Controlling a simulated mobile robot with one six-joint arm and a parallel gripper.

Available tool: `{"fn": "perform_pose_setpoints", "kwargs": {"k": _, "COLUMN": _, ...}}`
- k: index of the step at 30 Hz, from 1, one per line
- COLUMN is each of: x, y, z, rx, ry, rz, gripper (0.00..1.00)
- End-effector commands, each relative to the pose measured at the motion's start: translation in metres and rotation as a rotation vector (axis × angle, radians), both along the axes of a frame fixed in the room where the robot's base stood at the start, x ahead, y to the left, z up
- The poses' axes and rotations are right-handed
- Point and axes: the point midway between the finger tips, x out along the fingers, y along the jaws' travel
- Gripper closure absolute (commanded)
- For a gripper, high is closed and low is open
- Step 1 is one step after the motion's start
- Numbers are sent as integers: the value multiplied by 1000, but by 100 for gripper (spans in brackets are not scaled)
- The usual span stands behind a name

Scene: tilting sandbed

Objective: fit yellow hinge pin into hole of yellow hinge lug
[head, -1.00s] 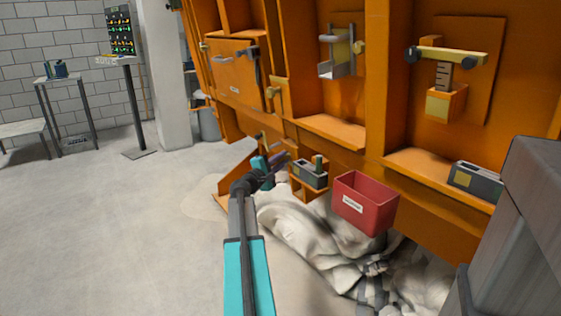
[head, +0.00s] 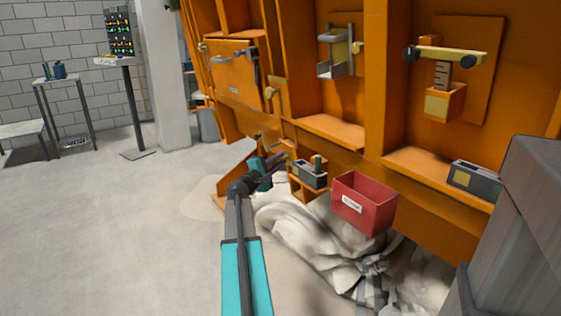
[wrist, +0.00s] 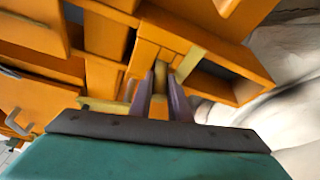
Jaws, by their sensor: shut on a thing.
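My gripper (head: 280,159) is at the orange frame's lower left, beside a small yellowish part (head: 267,140) that may be the yellow hinge lug. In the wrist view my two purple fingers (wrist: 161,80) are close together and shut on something. The held thing is mostly hidden, and I cannot clearly make out the yellow hinge pin. A yellow strip (wrist: 189,62) shows beside the right fingertip, and a yellow bar (wrist: 98,105) shows left of the fingers. I cannot tell which is lug or pin, and no hole is visible.
A grey box (head: 311,174) sits in an orange holder right of my gripper. A red bin (head: 363,203) hangs farther right. Crumpled pale cloth (head: 310,228) lies below. Orange ledges and walls surround the fingers. The floor (head: 110,235) at left is clear.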

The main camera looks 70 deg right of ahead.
Motion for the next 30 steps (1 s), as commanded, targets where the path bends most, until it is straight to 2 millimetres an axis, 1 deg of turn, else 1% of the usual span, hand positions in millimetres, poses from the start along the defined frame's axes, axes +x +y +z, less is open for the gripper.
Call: {"fn": "perform_pose_setpoints", "kwargs": {"k": 30, "x": 17, "y": 29, "z": -6, "rx": -1, "ry": 0, "rz": -1, "gripper": 100}}
